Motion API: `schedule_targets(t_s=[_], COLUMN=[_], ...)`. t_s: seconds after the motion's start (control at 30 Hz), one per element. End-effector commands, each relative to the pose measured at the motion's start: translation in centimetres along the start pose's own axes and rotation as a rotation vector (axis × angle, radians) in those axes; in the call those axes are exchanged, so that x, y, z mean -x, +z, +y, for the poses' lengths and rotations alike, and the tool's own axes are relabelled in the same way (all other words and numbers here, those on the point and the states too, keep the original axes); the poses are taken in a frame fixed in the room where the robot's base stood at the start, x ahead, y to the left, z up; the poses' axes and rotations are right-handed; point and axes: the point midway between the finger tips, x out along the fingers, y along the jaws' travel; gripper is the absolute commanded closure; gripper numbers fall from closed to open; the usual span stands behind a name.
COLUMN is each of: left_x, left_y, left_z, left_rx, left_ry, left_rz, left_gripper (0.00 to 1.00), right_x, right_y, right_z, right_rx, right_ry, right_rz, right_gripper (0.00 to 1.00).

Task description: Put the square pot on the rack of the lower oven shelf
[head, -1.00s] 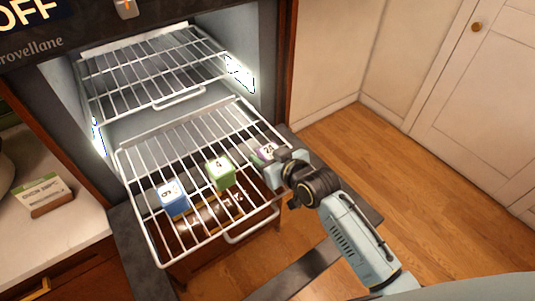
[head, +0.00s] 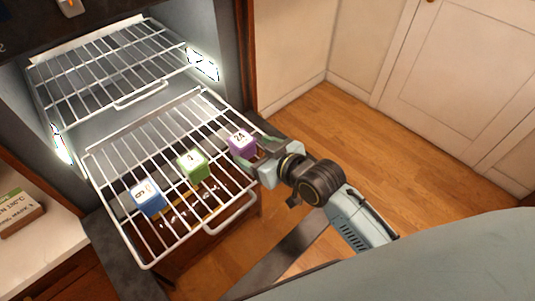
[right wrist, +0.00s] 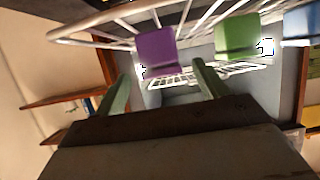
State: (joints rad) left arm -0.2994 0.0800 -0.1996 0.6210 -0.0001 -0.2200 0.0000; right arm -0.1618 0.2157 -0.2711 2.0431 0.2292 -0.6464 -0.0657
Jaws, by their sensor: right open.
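No square pot shows in these views. The lower oven rack (head: 151,246) is pulled out and carries a blue cube (head: 147,198), a green cube (head: 193,165) and a purple cube (head: 241,143) in a row. My right gripper (head: 262,150) is open beside the rack's right edge, its fingers pointing toward the purple cube. In the right wrist view the two green fingers stand apart (right wrist: 163,85), with the purple cube (right wrist: 157,52) just beyond them and the green cube (right wrist: 237,36) to its right. I cannot tell whether a finger touches the purple cube. My left gripper is not in view.
The upper rack (head: 110,75) sits above and behind the lower one. A counter (head: 45,245) with a small sign block (head: 18,213) is at the left. The wooden floor (head: 330,130) to the right is clear, with a white cabinet (head: 460,70) behind.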

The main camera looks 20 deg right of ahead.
Motion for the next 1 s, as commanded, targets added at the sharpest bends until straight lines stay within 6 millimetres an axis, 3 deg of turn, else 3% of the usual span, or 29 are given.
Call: schedule_targets(t_s=[0.1, 0.3, 1.0], left_x=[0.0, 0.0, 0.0], left_y=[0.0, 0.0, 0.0], left_z=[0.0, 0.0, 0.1], left_rx=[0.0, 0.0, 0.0], left_ry=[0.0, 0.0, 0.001], left_rz=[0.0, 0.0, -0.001], left_gripper=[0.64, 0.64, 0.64], right_x=[2.1, 4.0, 4.2], right_y=[0.1, 0.0, 0.0], right_z=[0.0, 0.0, 0.0], right_rx=[0.0, 0.0, 0.0], right_ry=[0.0, 0.0, 0.0], right_rz=[-0.002, -0.001, 0.0], right_gripper=[0.27, 0.27, 0.27])
